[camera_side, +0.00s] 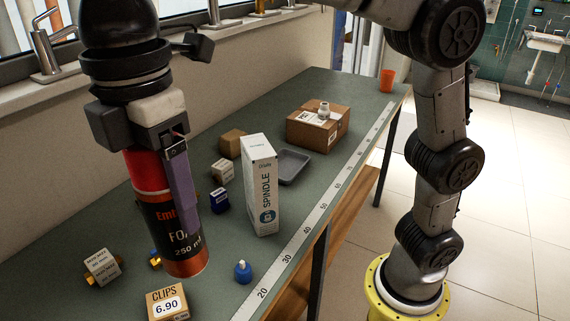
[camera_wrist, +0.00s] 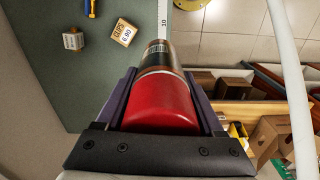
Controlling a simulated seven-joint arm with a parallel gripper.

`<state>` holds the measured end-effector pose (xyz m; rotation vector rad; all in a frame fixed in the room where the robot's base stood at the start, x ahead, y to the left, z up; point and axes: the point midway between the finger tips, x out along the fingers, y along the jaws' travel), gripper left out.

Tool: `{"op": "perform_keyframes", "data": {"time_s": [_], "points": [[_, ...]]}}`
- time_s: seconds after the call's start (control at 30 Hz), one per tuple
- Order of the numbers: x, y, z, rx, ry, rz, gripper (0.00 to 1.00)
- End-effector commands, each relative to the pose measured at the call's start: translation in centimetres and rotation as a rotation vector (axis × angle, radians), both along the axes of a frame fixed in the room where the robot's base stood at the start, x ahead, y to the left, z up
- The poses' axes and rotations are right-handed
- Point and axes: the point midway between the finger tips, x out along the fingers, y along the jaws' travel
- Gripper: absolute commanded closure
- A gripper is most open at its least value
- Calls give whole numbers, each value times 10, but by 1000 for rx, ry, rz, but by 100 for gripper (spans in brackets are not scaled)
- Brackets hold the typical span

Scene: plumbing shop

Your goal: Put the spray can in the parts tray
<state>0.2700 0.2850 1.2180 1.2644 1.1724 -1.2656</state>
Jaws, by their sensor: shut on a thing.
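The spray can (camera_side: 165,235) is red and black, marked 250 ml, and hangs upright in my gripper (camera_side: 178,205), which is shut on it. The can is in the left foreground of the side view, in front of the bench scene. In the wrist view, the red end of the can (camera_wrist: 163,103) lies between the two fingers of my gripper (camera_wrist: 165,88). The parts tray (camera_side: 291,178), a shallow grey tray, lies on the bench beyond the white spindle box, with its near left part hidden by that box. The visible part of the tray looks empty.
A tall white spindle box (camera_side: 260,185) stands between the can and the tray. A cardboard box (camera_side: 305,132) with a small white item on top is behind the tray. Several small boxes, a clips box (camera_side: 167,302) and a blue bottle (camera_side: 243,271) are around the bench.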

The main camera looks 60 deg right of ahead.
Motion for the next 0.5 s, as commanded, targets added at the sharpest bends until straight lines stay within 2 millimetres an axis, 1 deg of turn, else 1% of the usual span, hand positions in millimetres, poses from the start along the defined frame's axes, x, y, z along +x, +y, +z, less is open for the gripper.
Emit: {"op": "perform_keyframes", "data": {"time_s": [0.03,0.17,0.27,0.37,0.4,0.47,0.5], "points": [[9,-11,1,2,-2,-36,100],[33,-41,1,1,-2,-131,100],[52,-73,1,2,-3,-226,100],[71,-110,1,2,-2,-333,100],[77,-126,1,1,-2,-377,100],[85,-150,1,1,-2,-442,100],[89,-166,1,1,-2,-485,100]]}}
